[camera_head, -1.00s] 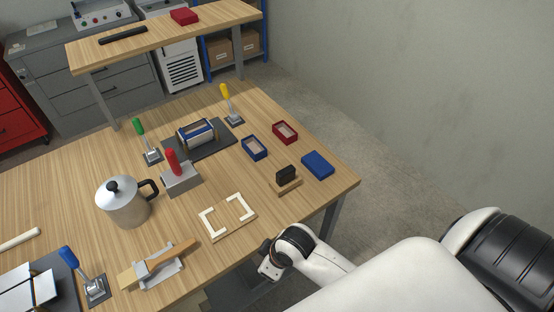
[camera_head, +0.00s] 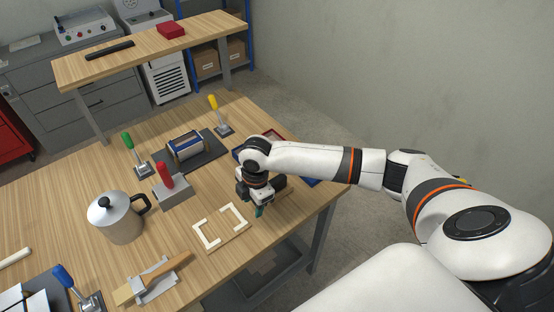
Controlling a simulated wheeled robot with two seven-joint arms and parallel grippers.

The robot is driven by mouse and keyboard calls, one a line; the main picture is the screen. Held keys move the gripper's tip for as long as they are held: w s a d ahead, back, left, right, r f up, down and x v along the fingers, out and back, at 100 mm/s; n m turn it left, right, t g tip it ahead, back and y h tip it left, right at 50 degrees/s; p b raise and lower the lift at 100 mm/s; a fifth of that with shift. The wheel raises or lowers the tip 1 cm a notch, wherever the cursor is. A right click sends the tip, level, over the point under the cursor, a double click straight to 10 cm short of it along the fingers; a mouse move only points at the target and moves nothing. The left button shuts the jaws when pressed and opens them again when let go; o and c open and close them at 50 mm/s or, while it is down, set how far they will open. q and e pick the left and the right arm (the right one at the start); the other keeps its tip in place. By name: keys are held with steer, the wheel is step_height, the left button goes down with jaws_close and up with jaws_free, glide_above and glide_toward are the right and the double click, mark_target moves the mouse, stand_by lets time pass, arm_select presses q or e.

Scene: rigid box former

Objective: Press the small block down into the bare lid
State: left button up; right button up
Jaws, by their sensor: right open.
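A small dark block (camera_head: 280,183) stands on a wooden base near the right edge of the bench, partly hidden behind my right gripper. My right gripper (camera_head: 256,208) points down, open, just left of the block and right of the cream corner frame (camera_head: 220,229). I cannot tell whether it touches the block. An open red lid or tray (camera_head: 273,133) and an open blue one (camera_head: 237,153) lie farther back, mostly covered by my right arm. A blue flat box (camera_head: 311,182) shows only as a sliver below the arm. My left gripper is out of view.
Toggle clamps with green (camera_head: 128,140), yellow (camera_head: 214,103) and blue handles stand around. The bench's right edge is close to the gripper.

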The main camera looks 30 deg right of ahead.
step_height(320, 180, up, 6)
steer(key=h, duration=0.1)
glide_above(277, 178)
steer(key=shift+s+r+n+g, duration=0.15)
steer(key=shift+n+g, duration=0.15)
steer(key=shift+d, duration=0.1)
step_height(277, 178, down, 5)
steer(key=b, duration=0.6)
steer(key=shift+f, duration=1.8)
steer(key=shift+c, duration=0.2)
steer(key=c, duration=0.9)
step_height(277, 178, up, 10)
steer(key=p, duration=1)
steer(key=shift+p, duration=0.35)
jaws_close()
